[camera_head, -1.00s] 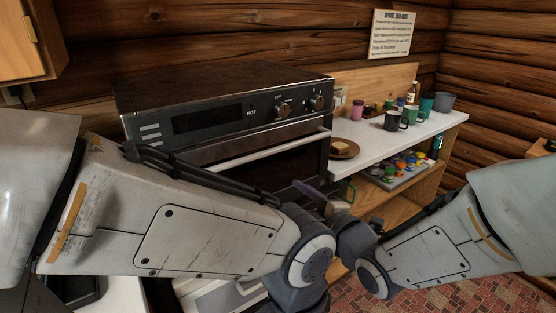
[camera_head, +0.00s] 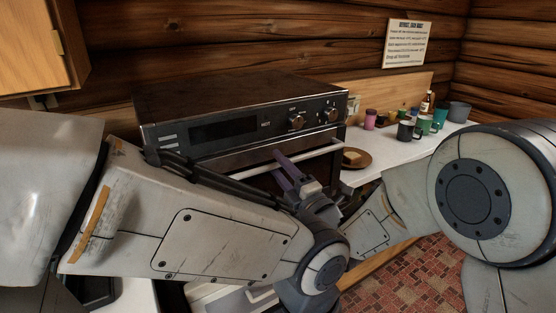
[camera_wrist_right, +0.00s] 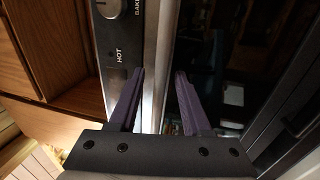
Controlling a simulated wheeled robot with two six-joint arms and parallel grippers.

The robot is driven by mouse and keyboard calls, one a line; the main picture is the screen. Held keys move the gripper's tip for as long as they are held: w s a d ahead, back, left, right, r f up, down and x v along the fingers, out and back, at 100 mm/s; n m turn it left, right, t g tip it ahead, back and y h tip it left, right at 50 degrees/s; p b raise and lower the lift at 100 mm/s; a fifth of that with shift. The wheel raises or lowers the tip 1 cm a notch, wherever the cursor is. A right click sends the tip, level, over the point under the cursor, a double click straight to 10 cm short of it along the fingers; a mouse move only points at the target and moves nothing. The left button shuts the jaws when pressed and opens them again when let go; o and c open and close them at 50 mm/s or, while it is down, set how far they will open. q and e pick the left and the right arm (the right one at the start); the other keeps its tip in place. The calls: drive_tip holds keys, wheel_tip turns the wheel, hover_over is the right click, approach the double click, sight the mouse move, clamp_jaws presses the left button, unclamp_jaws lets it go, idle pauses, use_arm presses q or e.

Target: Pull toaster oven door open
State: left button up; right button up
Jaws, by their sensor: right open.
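The toaster oven (camera_head: 240,93) is a wide black box with a display and knobs along its upper front. Its pale bar handle (camera_head: 326,150) runs across the top of the front door, which looks shut. My right gripper (camera_head: 287,167) is open, with its purple fingers up at the handle. In the right wrist view the fingers (camera_wrist_right: 157,90) stand on either side of the silver bar; whether they touch it I cannot tell. The dark door glass (camera_wrist_right: 222,50) lies to the right there. My left arm covers the oven's lower left front, and its gripper is out of view.
A plate with a piece of food (camera_head: 356,158) sits on the white counter right of the oven. Several mugs (camera_head: 409,131) and a bottle stand farther right. A wooden cabinet (camera_head: 40,45) hangs at upper left. Red patterned floor shows at lower right.

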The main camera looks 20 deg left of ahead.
drive_tip(key=shift+w+a+r, duration=0.1)
drive_tip(key=shift+w+a, duration=0.2)
drive_tip(key=shift+a, duration=0.1)
clamp_jaws()
idle(1.2)
